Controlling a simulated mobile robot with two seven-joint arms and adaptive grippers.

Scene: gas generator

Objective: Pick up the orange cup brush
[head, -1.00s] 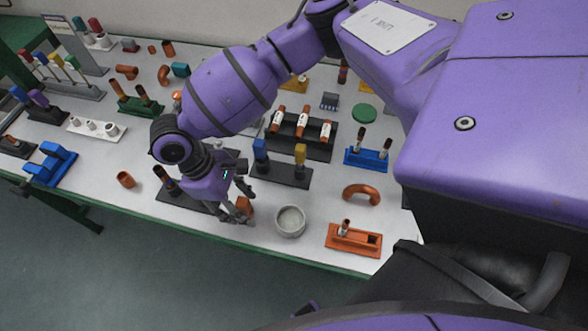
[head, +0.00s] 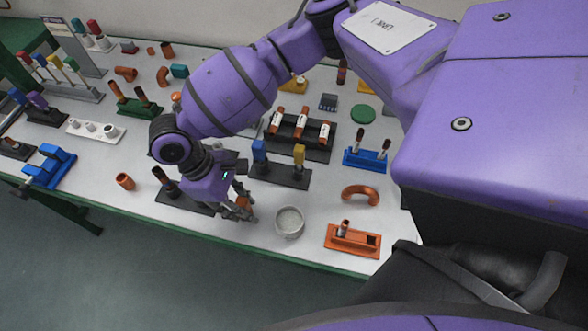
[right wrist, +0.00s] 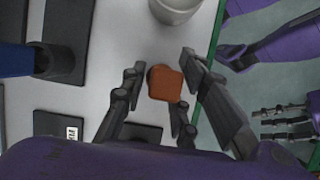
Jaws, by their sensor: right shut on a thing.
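The orange cup brush (head: 243,203) shows as a small orange-brown, rounded block near the table's front edge. It also shows in the right wrist view (right wrist: 165,83), between the fingers. My right gripper (head: 241,208) is shut on it, with dark fingers on both sides. Its lower part is hidden in the head view. Whether it touches the table I cannot tell. My left gripper (right wrist: 286,120) shows only at the right of the right wrist view, off the table, with its fingers stretched apart and empty.
A grey round cup (head: 289,222) stands just right of my right gripper. A dark stand (head: 188,200) is close on the left, and another with blue and yellow pieces (head: 280,172) is behind. An orange tray (head: 352,241) lies at right. The green table edge (head: 230,234) is close in front.

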